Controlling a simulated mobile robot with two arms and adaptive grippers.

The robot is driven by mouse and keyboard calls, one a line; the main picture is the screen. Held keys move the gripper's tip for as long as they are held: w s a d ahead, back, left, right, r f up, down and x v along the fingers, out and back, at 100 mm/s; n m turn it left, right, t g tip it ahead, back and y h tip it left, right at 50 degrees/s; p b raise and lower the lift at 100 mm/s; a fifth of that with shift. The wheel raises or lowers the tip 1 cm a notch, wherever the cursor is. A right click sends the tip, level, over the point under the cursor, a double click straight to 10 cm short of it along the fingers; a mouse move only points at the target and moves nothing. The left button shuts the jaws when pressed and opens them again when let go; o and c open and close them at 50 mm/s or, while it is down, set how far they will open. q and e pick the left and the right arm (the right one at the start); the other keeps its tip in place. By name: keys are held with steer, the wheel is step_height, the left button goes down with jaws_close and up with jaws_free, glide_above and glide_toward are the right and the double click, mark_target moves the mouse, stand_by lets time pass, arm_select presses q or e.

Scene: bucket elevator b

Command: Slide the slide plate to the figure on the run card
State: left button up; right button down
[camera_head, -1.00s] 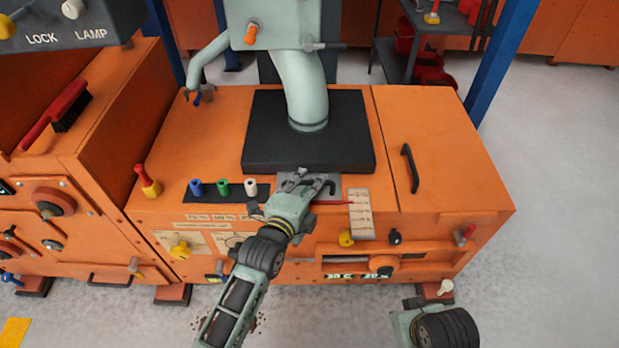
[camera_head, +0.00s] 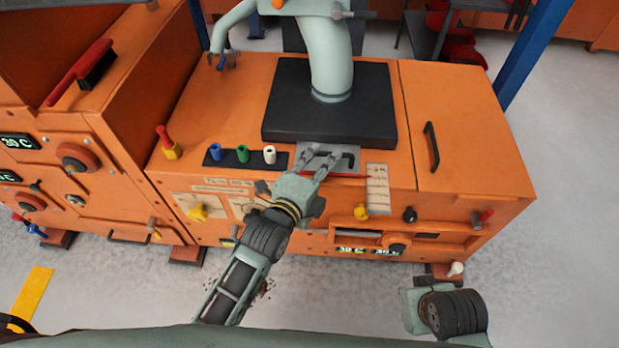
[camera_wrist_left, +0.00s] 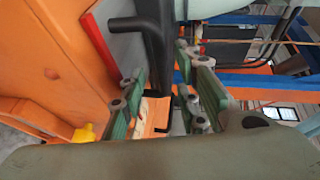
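The grey slide plate (camera_head: 313,150) with its black bar handle (camera_head: 349,158) lies on the orange cabinet top, at the front of the black block. My left gripper (camera_head: 320,158) is over the plate, its two fingers spread near the handle. In the left wrist view the black handle (camera_wrist_left: 153,40) stands between the spread fingers; whether they touch it cannot be told. A pale scale strip (camera_head: 377,188) with marks hangs right of the plate. A pale card (camera_head: 228,182) with figures is on the front edge; its writing is too small to read surely. My right gripper's fingers are hidden.
Blue, green and white cylinders stand on a black strip (camera_head: 230,163) left of the plate. A red-and-yellow handle (camera_head: 166,145) stands farther left. Yellow (camera_head: 361,211) and black (camera_head: 409,214) knobs sit on the front. A black lid handle (camera_head: 432,147) is right.

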arm_select(q)
steer(key=v, duration=0.8)
steer(key=shift+f, duration=0.1)
